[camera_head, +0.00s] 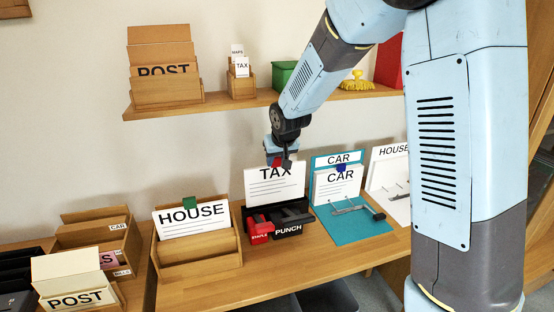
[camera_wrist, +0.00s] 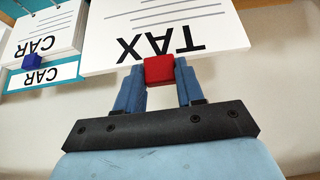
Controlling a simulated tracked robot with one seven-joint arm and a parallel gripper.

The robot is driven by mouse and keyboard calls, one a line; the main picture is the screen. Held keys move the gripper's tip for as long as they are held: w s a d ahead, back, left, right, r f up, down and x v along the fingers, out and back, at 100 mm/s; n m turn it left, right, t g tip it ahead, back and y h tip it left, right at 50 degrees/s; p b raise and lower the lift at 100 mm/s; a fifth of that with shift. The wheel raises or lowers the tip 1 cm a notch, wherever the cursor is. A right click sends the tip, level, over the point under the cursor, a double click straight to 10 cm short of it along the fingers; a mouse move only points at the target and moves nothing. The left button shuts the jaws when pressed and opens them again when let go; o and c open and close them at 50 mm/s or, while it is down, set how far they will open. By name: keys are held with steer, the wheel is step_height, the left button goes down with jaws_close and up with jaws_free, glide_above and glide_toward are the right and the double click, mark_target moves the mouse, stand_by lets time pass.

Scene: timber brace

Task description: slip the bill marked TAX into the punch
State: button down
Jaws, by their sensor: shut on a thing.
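The bill marked TAX (camera_head: 273,184) is a white sheet with a red tab (camera_head: 277,161) at its top edge. My gripper (camera_head: 281,160) is shut on the red tab, and the bill hangs upright below it. In the wrist view the blue fingers close on the red tab (camera_wrist: 159,70), with the TAX sheet (camera_wrist: 170,22) beyond. The black punch (camera_head: 290,217), labelled PUNCH, sits in a dark tray on the desk. The bill stands just behind the punch in the head view.
A HOUSE sheet (camera_head: 192,219) stands in a wooden holder further left. A shelf (camera_head: 225,104) with boxes runs above.

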mark_target(276, 178)
stand_by(0.8)
steer(key=shift+f, duration=3.25)
steer(key=shift+c, duration=0.7)
jaws_free()
steer(key=shift+r, duration=3.95)
